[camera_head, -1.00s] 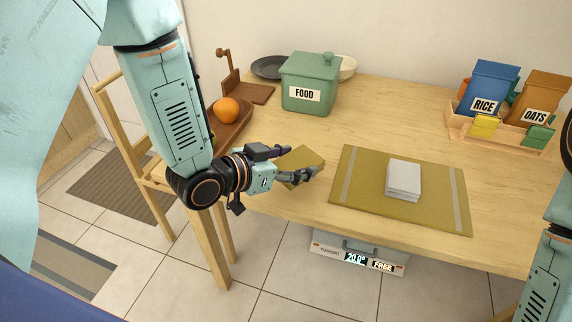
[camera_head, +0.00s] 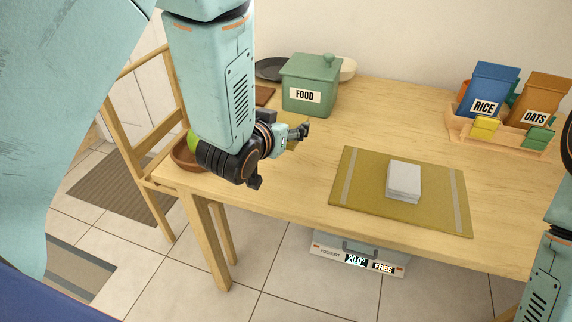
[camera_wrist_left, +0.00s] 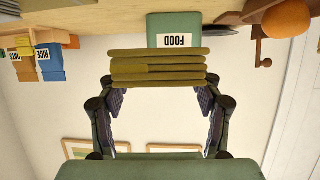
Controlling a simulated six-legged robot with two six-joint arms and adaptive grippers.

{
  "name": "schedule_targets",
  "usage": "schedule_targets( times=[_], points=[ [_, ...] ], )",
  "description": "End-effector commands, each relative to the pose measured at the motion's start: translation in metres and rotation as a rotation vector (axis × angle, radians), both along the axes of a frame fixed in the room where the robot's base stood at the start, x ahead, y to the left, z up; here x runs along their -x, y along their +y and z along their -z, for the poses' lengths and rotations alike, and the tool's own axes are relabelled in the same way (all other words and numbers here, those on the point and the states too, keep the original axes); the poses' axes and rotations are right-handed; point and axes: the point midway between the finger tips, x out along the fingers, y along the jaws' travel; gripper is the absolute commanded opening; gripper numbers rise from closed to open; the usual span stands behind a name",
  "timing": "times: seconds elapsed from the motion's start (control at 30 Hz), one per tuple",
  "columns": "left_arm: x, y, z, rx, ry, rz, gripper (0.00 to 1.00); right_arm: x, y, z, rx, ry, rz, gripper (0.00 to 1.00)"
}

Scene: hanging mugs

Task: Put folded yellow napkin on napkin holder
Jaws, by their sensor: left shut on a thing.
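The folded yellow napkin (camera_wrist_left: 158,68) shows in the left wrist view as an olive-yellow stack of folded layers between my left fingers. My left gripper (camera_head: 304,132) is shut on it. In the head view it is above the table, in front of the green FOOD canister, and mostly hides the napkin. A pale grey layered block (camera_head: 404,177) lies on the olive placemat (camera_head: 355,190), to the right of my gripper. I cannot tell whether this block is the napkin holder. My right gripper is out of view; only part of that arm shows at the right edge.
The FOOD canister (camera_head: 310,85) stands at the back, beside a dark plate (camera_head: 270,68). RICE (camera_head: 488,90) and OATS (camera_head: 541,98) containers sit in a wooden rack at the back right. A brown bowl (camera_head: 184,157) is at the left edge. The table between canister and placemat is clear.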

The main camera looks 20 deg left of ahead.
Motion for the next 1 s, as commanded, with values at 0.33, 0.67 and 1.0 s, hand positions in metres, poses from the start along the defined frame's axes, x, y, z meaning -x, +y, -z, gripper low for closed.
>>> schedule_targets(
  times=[0.33,0.67,1.0],
  points=[
    [0.000,0.000,0.049,0.001,0.002,0.000,0.32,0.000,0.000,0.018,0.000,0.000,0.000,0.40],
    [0.000,0.000,0.091,0.000,0.003,0.000,0.32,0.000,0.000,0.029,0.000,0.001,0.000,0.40],
    [0.000,0.000,0.094,0.000,0.001,0.000,0.32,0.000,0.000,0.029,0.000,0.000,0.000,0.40]
  ],
)
